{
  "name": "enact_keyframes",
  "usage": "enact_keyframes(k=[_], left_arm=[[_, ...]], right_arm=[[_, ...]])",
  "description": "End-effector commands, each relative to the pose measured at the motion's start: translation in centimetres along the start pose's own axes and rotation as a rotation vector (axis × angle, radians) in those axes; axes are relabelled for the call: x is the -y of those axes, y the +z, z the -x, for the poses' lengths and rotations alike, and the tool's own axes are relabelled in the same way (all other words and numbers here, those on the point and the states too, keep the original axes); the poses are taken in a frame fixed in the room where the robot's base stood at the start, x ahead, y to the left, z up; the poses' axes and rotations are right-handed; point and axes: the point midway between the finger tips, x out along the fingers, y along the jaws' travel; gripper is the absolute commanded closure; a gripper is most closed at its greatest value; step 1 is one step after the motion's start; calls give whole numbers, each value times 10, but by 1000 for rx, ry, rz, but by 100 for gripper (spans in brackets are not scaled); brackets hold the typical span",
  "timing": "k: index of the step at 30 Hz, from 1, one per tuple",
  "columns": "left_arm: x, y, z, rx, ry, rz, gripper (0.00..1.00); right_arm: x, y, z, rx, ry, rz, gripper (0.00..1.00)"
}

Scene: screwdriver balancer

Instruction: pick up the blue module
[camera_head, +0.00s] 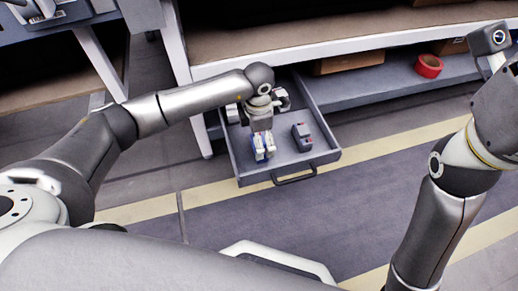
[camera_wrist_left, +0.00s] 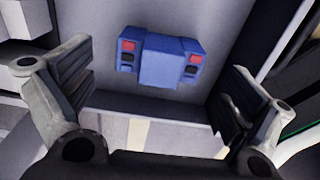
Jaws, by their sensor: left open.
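The blue module (camera_wrist_left: 160,57) lies on a grey surface in the left wrist view, between my left gripper's fingers and apart from both. It has a red and a black square at each end. My left gripper (camera_wrist_left: 158,98) is open and empty. In the head view my left gripper (camera_head: 261,122) is over the open drawer (camera_head: 329,155). Just below it are blue-and-white pieces (camera_head: 258,147), and to their right is a dark module with red marks (camera_head: 302,137). I cannot tell from the head view which one the wrist view shows. My right gripper is out of view.
The drawer's low walls and front handle (camera_head: 295,177) surround the pieces. The workbench (camera_head: 330,38) overhangs behind, with a shelf holding a red tape roll (camera_head: 429,66) and a cardboard box (camera_head: 350,62). The floor in front of the drawer is clear.

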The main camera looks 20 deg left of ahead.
Motion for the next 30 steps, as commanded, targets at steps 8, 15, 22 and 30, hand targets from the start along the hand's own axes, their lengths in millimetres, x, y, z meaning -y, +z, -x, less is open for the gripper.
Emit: enact_keyframes(k=[8,15,22,30], left_arm=[[0,2,-30,-1,0,0,0],[0,2,-31,0,0,0,0],[0,2,-31,0,0,0,22],[0,2,-30,1,0,0,52]], right_arm=[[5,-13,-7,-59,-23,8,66],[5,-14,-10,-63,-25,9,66],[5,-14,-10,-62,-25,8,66],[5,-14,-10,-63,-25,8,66]])
